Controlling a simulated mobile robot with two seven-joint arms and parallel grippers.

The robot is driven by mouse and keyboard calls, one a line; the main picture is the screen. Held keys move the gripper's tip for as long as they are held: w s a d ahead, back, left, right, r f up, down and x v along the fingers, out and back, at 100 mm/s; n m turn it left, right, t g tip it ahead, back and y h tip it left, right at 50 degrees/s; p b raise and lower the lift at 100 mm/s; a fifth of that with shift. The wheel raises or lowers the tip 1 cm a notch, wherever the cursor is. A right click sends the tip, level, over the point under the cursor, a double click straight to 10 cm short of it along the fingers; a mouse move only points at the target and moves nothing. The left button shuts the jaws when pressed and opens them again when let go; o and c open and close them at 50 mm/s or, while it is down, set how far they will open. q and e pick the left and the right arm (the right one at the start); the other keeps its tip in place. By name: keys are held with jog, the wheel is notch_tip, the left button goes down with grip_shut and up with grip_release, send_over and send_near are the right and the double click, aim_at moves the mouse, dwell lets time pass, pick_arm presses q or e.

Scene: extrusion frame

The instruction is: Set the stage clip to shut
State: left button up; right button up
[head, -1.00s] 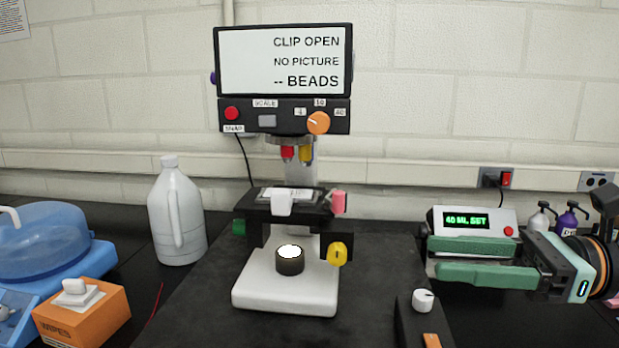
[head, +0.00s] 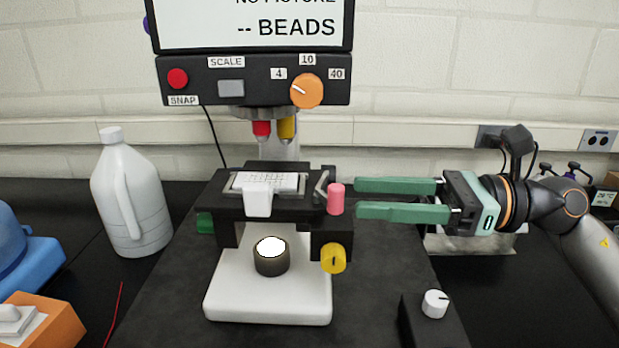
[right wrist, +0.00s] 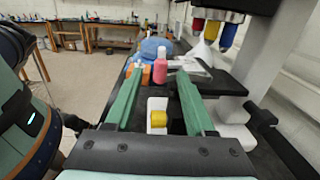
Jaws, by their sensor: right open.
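The microscope stage (head: 230,205) is black and carries a white gridded slide (head: 265,181) with a white tab at its front. The stage clip's pink knob (head: 336,198) stands upright at the stage's right edge, beside a short dark lever. My right gripper (head: 357,198) is open, its green fingers pointing left at the pink knob, just right of it. Whether the fingers reach around the knob is hard to tell. In the right wrist view the pink knob (right wrist: 160,72) shows ahead between the fingertips. My left gripper is out of view.
Below the stage are a yellow knob (head: 333,259) and a lamp (head: 271,258). Red and yellow objectives (head: 274,128) hang above the stage. A white jug (head: 130,195) stands left. A black box with a white dial (head: 435,303) is at front right.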

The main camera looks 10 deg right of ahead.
jog(key=p+x, duration=0.3)
jog(key=x, duration=0.5)
grip_shut()
dwell(0.4)
